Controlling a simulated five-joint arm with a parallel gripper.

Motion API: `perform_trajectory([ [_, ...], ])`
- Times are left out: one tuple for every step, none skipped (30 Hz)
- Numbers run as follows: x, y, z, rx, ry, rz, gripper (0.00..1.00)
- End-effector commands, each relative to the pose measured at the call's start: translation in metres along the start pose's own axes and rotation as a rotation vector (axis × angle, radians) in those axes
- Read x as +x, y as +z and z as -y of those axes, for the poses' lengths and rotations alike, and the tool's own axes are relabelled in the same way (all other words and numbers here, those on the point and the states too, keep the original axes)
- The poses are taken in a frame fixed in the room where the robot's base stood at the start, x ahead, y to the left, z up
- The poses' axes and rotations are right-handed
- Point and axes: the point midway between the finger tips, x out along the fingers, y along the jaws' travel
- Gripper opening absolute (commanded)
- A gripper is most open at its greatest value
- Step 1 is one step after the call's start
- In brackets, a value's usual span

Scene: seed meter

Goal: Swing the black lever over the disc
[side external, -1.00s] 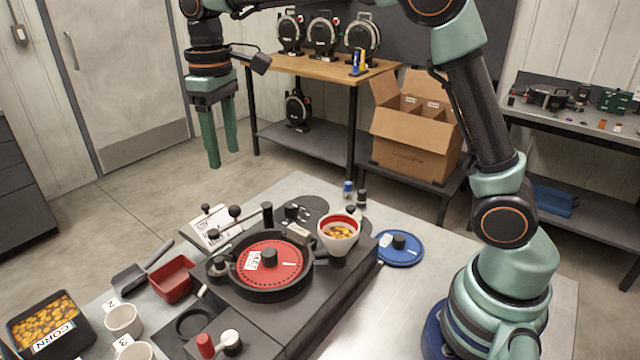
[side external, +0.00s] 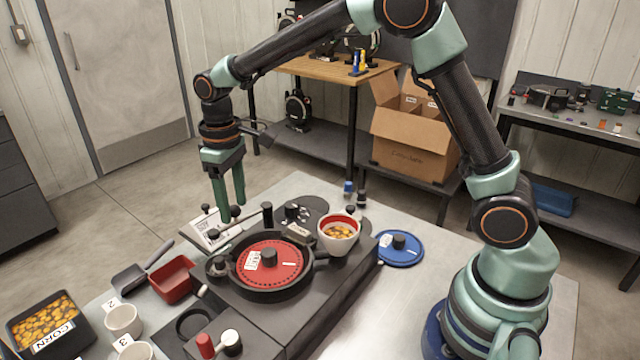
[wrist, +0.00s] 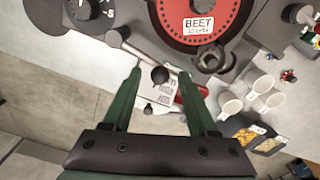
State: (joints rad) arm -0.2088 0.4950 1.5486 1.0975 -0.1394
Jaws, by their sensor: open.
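The seed meter's red disc (side external: 271,263) carries a label and a black hub; its label reads BEET in the wrist view (wrist: 203,22). At the meter's far edge, a black ball knob (side external: 235,211) stands close to a thin rod that ends in a black cylindrical grip (side external: 267,211). I cannot tell for sure which part is the black lever. My gripper (side external: 231,209) points down at the knob, open. In the wrist view, the black knob (wrist: 159,75) appears between my open fingertips (wrist: 159,72); contact cannot be told.
A white cup of seeds (side external: 339,235) sits on the meter's right, with a blue disc (side external: 400,250) beside it. A red tray (side external: 172,280), small white cups (side external: 123,320) and a corn bin (side external: 45,320) stand left. A printed card (side external: 201,234) lies behind.

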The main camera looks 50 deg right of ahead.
Motion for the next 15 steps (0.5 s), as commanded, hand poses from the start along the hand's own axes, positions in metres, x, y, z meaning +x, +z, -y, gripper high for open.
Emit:
perform_trajectory([
  [-0.0001,0.0001,0.0,0.0,0.0,0.0,0.59],
  [-0.0001,0.0001,0.0,0.0,0.0,0.0,0.59],
  [-0.0001,0.0001,0.0,0.0,0.0,0.0,0.47],
  [-0.0002,0.0001,0.0,0.0,0.0,0.0,0.36],
  [-0.0002,0.0001,0.0,0.0,0.0,0.0,0.24],
  [-0.0003,0.0001,0.0,0.0,0.0,0.0,0.09],
  [-0.0003,0.0001,0.0,0.0,0.0,0.0,0.0],
  [-0.0003,0.0001,0.0,0.0,0.0,0.0,0.0],
  [-0.0004,0.0001,0.0001,0.0,0.0,0.0,0.0],
  [-0.0004,0.0001,0.0001,0.0,0.0,0.0,0.0],
  [-0.0004,0.0,0.0001,0.0,0.0,0.0,0.0],
  [-0.0005,0.0,0.0001,0.0,0.0,0.0,0.0],
  [-0.0005,0.0,0.0001,0.0,0.0,0.0,0.0],
  [-0.0005,0.0,0.0001,0.0,0.0,0.0,0.0],
  [-0.0006,0.0,0.0001,0.0,0.0,0.0,0.0],
])
